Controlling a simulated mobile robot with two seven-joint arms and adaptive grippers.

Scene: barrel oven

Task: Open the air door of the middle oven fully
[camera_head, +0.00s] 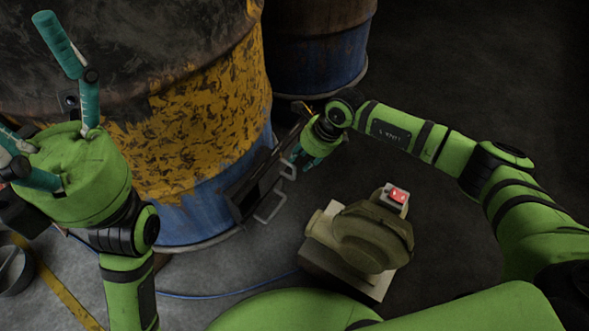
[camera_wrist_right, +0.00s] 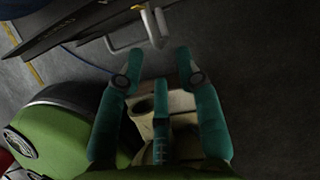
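The nearest barrel oven (camera_head: 205,125) is rusty black, yellow and blue and fills the upper left of the head view. A dark air door (camera_head: 252,188) stands out from its lower right side, with two pale bar handles (camera_head: 270,207). In the right wrist view the dark door edge (camera_wrist_right: 60,32) and a pale handle (camera_wrist_right: 152,28) lie just beyond my fingertips. My right gripper (camera_head: 310,158) is beside the upper handle; its teal fingers (camera_wrist_right: 158,58) are spread with nothing between them. My left gripper (camera_head: 50,115) is raised in front of the barrel, fingers spread and empty.
A second barrel (camera_head: 318,55) stands behind. An olive and beige blower-like unit (camera_head: 365,238) with a red switch (camera_head: 397,195) sits on the floor below my right gripper. A blue cable (camera_head: 225,295) crosses the floor. Dark floor at right is clear.

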